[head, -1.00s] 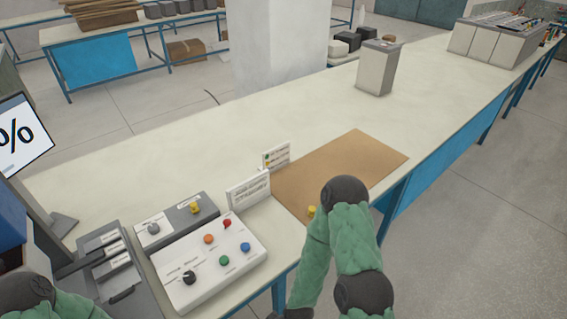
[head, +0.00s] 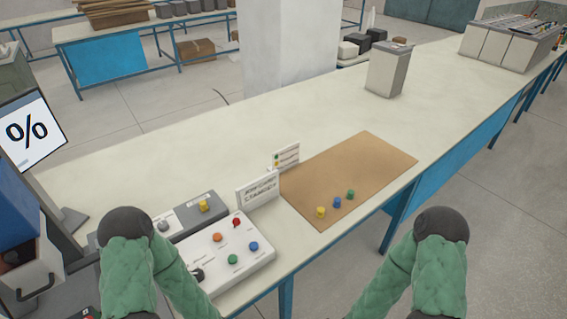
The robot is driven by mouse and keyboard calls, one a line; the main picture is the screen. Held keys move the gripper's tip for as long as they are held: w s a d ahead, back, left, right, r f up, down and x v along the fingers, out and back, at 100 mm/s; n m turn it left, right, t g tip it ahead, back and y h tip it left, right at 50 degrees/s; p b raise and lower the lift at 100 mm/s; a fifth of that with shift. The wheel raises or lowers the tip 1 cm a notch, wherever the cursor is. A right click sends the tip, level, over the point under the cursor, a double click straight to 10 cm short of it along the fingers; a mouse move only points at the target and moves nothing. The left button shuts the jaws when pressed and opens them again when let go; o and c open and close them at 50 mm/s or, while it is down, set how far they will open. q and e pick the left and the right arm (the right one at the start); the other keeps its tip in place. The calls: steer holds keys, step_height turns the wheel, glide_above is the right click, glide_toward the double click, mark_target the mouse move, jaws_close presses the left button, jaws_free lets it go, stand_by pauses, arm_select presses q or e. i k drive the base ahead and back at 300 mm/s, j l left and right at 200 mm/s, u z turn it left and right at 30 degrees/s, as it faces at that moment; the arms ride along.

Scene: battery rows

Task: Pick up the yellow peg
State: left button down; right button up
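The yellow peg (head: 321,212) stands on the brown mat (head: 345,165), near the mat's front left edge. It is short and round. A blue peg (head: 337,202) and a green peg (head: 350,194) stand beside it, in a slanting row up to the right. My left and right arms, in green sleeves, show at the lower left and lower right. Their forearms run down out of the picture, so both grippers are hidden below the frame. No gripper shows near the pegs.
A white panel (head: 262,252) with coloured buttons and a grey box (head: 187,222) with a yellow knob (head: 203,206) lie left of the mat. Small signs (head: 258,190) stand between. A grey bin (head: 388,70) stands farther back.

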mark_target(320, 214)
steer(key=u, duration=2.2)
steer(key=k+z, duration=0.2)
steer(key=z, duration=2.25)
steer(key=i+l+u, duration=0.1)
steer(key=l, duration=0.3)
steer(key=i+l+u, duration=0.1)
steer(key=l, duration=0.25)
steer(key=i+l+u, duration=0.15)
steer(key=l, duration=0.3)
steer(key=i+l+u, duration=0.1)
steer(key=l, duration=0.3)
steer(key=i+l+u, duration=0.1)
steer(key=l, duration=0.3)
steer(key=i, duration=0.05)
